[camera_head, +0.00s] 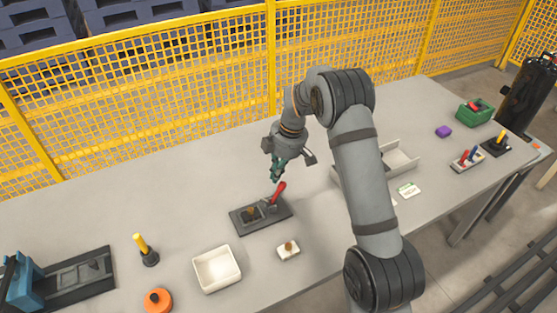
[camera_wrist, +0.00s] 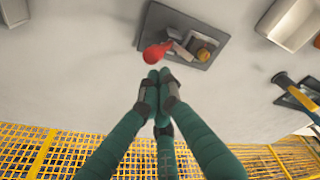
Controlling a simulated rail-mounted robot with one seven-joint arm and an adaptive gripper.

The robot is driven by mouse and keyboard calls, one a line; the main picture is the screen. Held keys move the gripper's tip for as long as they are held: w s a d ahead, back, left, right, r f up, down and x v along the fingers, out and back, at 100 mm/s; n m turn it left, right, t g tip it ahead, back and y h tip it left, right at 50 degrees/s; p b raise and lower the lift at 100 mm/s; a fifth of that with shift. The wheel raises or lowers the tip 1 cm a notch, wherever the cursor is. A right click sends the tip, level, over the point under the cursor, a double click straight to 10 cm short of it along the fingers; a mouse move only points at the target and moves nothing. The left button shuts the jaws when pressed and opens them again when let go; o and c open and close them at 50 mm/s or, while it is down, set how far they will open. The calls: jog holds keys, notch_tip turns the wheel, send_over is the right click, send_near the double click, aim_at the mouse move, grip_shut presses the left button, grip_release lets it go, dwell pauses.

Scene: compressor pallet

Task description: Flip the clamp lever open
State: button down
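The clamp stands on a dark base plate (camera_head: 240,222) on the grey table. Its lever has a red handle (camera_head: 279,190) that slants up toward the back right in the head view. In the wrist view the red handle (camera_wrist: 156,53) points toward my fingertips, and the dark plate (camera_wrist: 160,18) lies beyond it. My gripper (camera_head: 277,177) is just above and behind the handle's end. Its green fingers (camera_wrist: 159,76) come together at the tips with nothing visible between them. A small gap seems to separate them from the handle, but contact is hard to judge.
A white bin (camera_head: 217,268) and a small block with a brass knob (camera_head: 288,250) stand in front of the clamp. A yellow-handled tool (camera_head: 142,243) stands left. A pale tray (camera_head: 400,160) is right, partly behind my arm. Yellow mesh fencing (camera_head: 180,95) runs behind the table.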

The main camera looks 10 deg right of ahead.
jog(key=w+d+r+b, duration=0.1)
jog(key=d+r, duration=0.4)
jog(key=r, duration=0.2)
jog(key=shift+w+r, duration=0.4)
jog(key=shift+a, duration=0.15)
